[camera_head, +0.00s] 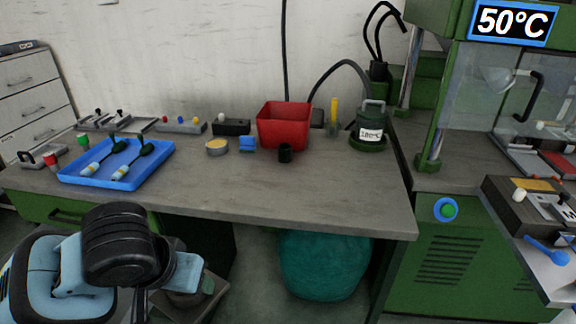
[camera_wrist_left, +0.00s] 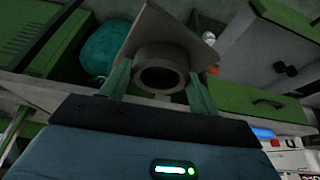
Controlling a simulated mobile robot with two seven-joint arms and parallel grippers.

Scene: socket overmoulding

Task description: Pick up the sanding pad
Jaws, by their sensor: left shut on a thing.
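A small blue block (camera_head: 247,143), which may be the sanding pad, lies on the grey bench between a round yellow-topped tin (camera_head: 217,147) and a black cup (camera_head: 285,153). Its surface is too small to make out. My left gripper (camera_wrist_left: 160,78) is at the lower left in the head view, in front of the bench and apart from the block. Its fingers are shut on a grey part (camera_wrist_left: 166,52) with a round hollow collar and a square plate. My right gripper is in neither view.
A blue tray (camera_head: 150,180) with two dark-headed tools is on the bench's left. The bench front (camera_head: 300,200) is clear. A teal bag (camera_head: 323,265) is below.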

